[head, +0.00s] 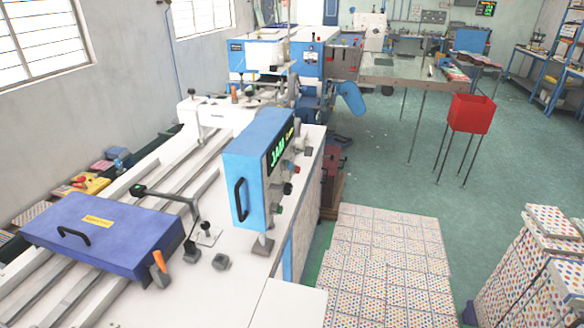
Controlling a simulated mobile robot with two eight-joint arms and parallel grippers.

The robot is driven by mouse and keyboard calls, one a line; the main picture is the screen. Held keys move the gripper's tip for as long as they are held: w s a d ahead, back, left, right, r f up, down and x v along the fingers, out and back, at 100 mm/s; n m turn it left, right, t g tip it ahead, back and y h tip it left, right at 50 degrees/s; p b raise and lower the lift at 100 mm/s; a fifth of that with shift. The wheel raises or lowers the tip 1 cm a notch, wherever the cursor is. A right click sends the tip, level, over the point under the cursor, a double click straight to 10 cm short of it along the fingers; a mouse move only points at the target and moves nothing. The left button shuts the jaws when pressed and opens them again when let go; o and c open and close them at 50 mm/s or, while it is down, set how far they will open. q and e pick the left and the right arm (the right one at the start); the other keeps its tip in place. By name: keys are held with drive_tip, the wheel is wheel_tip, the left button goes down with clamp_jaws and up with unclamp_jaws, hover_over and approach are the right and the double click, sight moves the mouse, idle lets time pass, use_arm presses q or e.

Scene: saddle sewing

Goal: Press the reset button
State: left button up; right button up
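A blue control box (242,165) with a black handle stands on the white machine near the middle of the head view. Its green-lit display (280,151) reads JAM, with smaller text beside it that I cannot read clearly. Neither of my grippers shows in the head view.
A blue cover (105,235) with a handle lies across the white machine's rails at lower left. Stacks of dotted sheets (385,260) stand on the floor right of the machine. A red bin (472,113) stands farther back. Green floor is open between the bin and stacks.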

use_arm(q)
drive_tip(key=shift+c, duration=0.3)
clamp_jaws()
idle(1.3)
